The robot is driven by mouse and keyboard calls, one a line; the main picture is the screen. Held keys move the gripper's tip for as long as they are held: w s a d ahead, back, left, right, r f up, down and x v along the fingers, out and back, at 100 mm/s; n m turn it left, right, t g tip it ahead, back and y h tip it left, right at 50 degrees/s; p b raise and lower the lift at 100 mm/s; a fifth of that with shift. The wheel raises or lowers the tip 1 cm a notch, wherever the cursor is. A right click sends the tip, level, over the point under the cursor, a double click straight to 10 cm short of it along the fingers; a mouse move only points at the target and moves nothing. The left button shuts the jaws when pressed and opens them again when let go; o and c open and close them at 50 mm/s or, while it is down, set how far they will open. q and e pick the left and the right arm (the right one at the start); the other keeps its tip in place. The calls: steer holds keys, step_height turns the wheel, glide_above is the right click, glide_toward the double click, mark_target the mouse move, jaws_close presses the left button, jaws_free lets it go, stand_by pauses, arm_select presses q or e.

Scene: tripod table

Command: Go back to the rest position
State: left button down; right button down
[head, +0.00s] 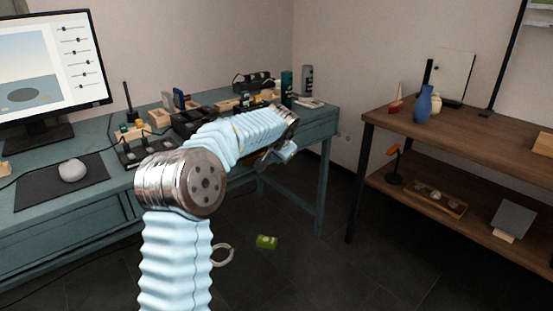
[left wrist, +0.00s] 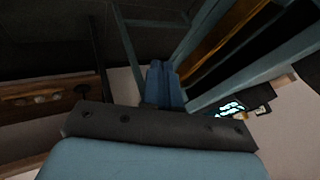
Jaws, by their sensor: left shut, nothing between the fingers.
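My left arm, in a pale blue ribbed sleeve, rises in the middle of the head view and reaches away to the right. My left gripper (head: 276,154) is at its far end, in front of the desk's right part, partly hidden by the arm. In the left wrist view the blue fingers (left wrist: 164,84) are together with nothing between them. My right gripper is in neither view.
A teal desk (head: 95,198) at the left holds a monitor (head: 50,65), a white mouse (head: 72,170) and several small items. A brown shelf table (head: 470,145) stands at the right with a blue vase (head: 423,104).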

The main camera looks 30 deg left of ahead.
arm_select(q)
steer(key=v, duration=0.8)
steer(key=s+d+f+g+h, duration=0.15)
steer(key=d+f, duration=0.35)
steer(key=f, duration=0.5)
steer(key=s+d+f+h, duration=0.2)
steer(key=d+f, duration=0.4)
steer(key=f, duration=0.5)
steer(key=s+d+f+g+h, duration=0.15)
steer(key=d+f, duration=0.35)
steer(key=f, duration=0.5)
steer(key=s+d+f+n+g+h, duration=0.1)
steer(key=s+d+f, duration=0.2)
steer(key=s, duration=0.6)
steer(key=s+d+f+n+g+h, duration=0.1)
steer(key=s+d+f+n, duration=0.1)
steer(key=s+f, duration=0.6)
steer(key=s+d+f+n+h, duration=0.1)
steer(key=s+d+f, duration=0.4)
steer(key=s, duration=0.4)
steer(key=shift+s+f+g, duration=0.35)
steer(key=shift+f+g, duration=0.05)
steer(key=shift+f, duration=0.35)
